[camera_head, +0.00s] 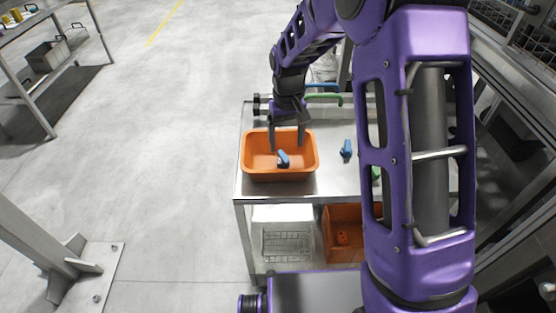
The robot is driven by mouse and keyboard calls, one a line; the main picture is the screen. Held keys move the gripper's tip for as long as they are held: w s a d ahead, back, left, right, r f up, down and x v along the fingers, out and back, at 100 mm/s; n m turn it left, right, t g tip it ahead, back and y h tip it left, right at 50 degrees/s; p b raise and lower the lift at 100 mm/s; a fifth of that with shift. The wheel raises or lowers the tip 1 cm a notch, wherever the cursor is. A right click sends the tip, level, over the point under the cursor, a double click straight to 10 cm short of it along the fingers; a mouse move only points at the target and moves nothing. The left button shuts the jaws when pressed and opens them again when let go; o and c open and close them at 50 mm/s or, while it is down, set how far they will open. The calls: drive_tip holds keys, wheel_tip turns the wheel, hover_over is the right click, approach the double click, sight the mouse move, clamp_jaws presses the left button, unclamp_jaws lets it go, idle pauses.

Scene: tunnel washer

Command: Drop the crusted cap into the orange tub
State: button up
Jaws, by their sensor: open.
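The orange tub (254,176) stands on a steel table, its open top facing up. My gripper (288,145) points down over the tub with its two fingers spread apart. A small blue piece (284,158) with a darker patch shows within the tub's opening, just below my fingers and apart from them. I cannot tell whether it touches the tub floor. A second small blue piece (346,148) lies on the table to the right of the tub. The pieces are too small to tell which is the crusted cap.
The steel table (330,178) has bare room right of the tub. Green handles (325,98) are at its back. Below are a white basket (286,240) and an orange bin (342,220). Another bench (35,40) stands far left. Open floor lies left of the table.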

wheel_tip(320, 180, up, 17)
drive_tip(key=p, duration=0.2)
drive_tip(key=shift+r, duration=0.2)
